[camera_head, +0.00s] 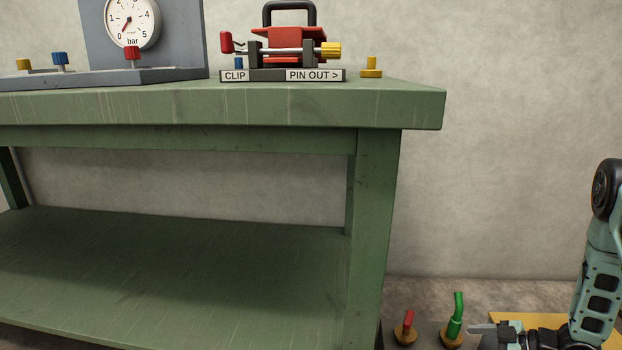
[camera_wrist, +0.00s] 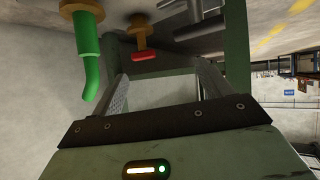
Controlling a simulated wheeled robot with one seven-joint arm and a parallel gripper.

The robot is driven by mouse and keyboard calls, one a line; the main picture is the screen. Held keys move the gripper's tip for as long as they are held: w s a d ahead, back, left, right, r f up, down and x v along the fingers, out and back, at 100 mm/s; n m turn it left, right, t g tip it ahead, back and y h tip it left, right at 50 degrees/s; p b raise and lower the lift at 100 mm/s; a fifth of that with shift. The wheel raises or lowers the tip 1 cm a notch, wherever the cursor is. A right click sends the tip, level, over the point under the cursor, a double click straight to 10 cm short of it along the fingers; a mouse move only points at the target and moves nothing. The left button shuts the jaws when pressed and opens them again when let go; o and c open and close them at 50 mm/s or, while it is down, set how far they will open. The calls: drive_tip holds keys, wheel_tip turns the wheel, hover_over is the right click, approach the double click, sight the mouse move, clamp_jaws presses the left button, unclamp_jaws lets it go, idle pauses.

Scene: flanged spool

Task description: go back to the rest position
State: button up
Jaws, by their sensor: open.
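My gripper (camera_head: 484,330) shows at the lower right of the head view, pointing left, with my arm rising behind it. In the wrist view, my gripper (camera_wrist: 162,75) has its two fingers spread apart, and I see nothing held between them. A green bent pipe (camera_head: 457,308) on a brass base stands close to the gripper in the head view. It also shows at the upper left of the wrist view (camera_wrist: 90,55). A red-handled fitting (camera_head: 407,322) on a brass base stands to its left and shows in the wrist view (camera_wrist: 145,54).
A green workbench (camera_head: 415,106) with a lower shelf fills the left and middle. On it are a pressure gauge panel (camera_head: 170,40), a red clamp device (camera_head: 290,40) with a pin, and a yellow knob (camera_head: 371,68). Bare wall is behind, right of the bench.

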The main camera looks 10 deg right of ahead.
drive_tip(key=w+r+m+h, duration=0.2)
drive_tip(key=w+r+h, duration=0.45)
drive_tip(key=r, duration=0.35)
drive_tip(key=s+a+r+m+g+h, duration=0.1)
drive_tip(key=a+r+m+g+h, duration=0.2)
drive_tip(key=r, duration=0.5)
drive_tip(key=s+a+r+n+g+y+p, duration=0.15)
drive_tip(key=s+a+r+p, duration=0.25)
drive_tip(key=s+a+r, duration=0.45)
drive_tip(key=s+a+r+n+g+p, duration=0.1)
drive_tip(key=s+a+r+g+p, duration=0.15)
drive_tip(key=s+a+r, duration=0.6)
drive_tip(key=s+a+r+n+g+p, duration=0.1)
drive_tip(key=s+a+r+p, duration=0.3)
drive_tip(key=s+a, duration=0.85)
wheel_tip(320, 180, up, 37)
drive_tip(key=w+a+p, duration=0.1)
drive_tip(key=w+p, duration=0.1)
drive_tip(key=p, duration=3.4)
drive_tip(key=shift+a+m, duration=0.35)
